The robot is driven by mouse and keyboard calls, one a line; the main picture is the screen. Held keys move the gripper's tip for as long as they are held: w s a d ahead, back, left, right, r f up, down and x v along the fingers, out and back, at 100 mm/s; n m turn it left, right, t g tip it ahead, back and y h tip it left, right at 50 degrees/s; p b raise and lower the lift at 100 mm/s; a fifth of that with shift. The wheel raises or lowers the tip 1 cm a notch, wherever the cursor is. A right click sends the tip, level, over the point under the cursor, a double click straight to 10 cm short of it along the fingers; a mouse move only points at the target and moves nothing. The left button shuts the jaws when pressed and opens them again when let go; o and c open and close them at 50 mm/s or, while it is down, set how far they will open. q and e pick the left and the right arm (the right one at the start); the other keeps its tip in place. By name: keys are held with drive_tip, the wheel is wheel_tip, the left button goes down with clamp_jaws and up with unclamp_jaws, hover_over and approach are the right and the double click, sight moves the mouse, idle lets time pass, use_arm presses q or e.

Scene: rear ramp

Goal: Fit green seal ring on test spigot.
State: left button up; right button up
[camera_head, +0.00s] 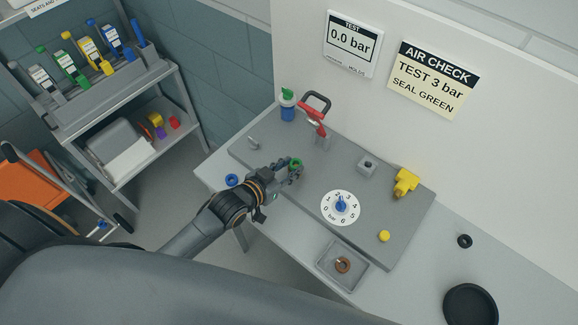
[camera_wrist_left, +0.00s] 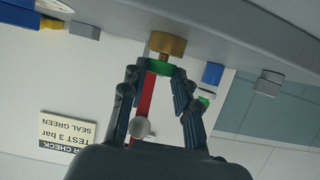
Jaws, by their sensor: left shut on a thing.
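My left gripper (camera_head: 290,170) is over the left part of the grey bench plate (camera_head: 370,235). It is shut on the green seal ring (camera_head: 296,163). In the left wrist view the green ring (camera_wrist_left: 160,68) lies between the fingertips (camera_wrist_left: 160,75). A brass spigot (camera_wrist_left: 167,44) shows right at the ring, with its wider head beyond it. I cannot tell whether the ring is around the spigot or only against it. In the head view the spigot is hidden by my gripper. My right gripper is not in view.
A red-handled clamp (camera_head: 314,116) and a blue bottle with green top (camera_head: 287,105) stand behind the gripper. A blue ring (camera_head: 232,180) lies left. A dial (camera_head: 341,208), yellow fitting (camera_head: 405,182) and tray with a brown ring (camera_head: 327,265) are right. The gauge (camera_head: 351,43) reads 0.0 bar.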

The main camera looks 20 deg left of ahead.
use_arm(q)
drive_tip(key=shift+f, duration=0.35)
drive_tip(key=o, duration=0.9)
drive_tip(key=v, duration=1.2)
